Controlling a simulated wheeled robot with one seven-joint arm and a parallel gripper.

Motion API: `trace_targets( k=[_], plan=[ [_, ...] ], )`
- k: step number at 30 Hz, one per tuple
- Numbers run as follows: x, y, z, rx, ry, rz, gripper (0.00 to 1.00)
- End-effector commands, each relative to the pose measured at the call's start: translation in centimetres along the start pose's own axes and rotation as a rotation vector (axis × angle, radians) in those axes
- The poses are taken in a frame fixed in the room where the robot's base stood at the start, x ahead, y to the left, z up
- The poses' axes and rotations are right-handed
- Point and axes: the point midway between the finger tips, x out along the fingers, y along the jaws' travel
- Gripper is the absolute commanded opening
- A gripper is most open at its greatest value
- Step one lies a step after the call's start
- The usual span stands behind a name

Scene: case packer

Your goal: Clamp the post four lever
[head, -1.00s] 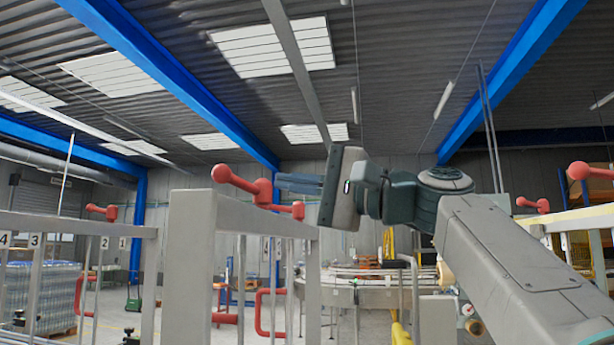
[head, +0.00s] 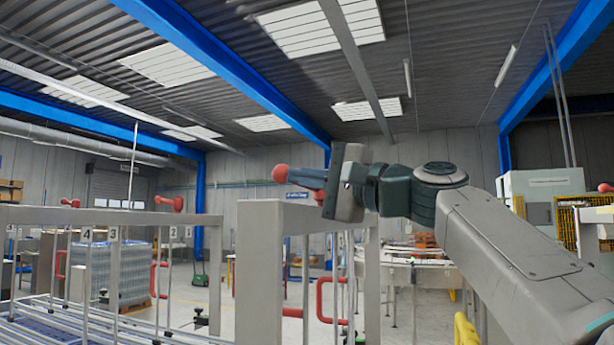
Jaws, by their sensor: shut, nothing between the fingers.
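A red ball-ended lever (head: 280,173) is by the top of the near grey post (head: 260,270). My gripper (head: 292,177), with dark blue fingers pointing left, is shut and empty. Its fingers overlap the lever in the picture and hide most of its arm; I cannot tell whether they touch. A bit of red (head: 318,197) shows below the fingers. A number 4 plate (head: 87,234) hangs under the rail at left. Other red levers stand further back, one (head: 170,203) at centre left and one (head: 70,202) at left. I cannot tell which lever belongs to post four.
A wrapped pallet load (head: 130,270) stands behind. Red bent bars (head: 323,300) and a conveyor (head: 430,262) lie beyond the post.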

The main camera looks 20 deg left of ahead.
Motion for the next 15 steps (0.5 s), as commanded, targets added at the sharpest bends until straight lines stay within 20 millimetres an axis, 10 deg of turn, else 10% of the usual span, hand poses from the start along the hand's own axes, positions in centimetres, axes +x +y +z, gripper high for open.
trace_targets(
  k=[15],
  plan=[
    [0.65,0.30,0.28,-0.001,-0.001,-0.001,0.00]
  ],
)
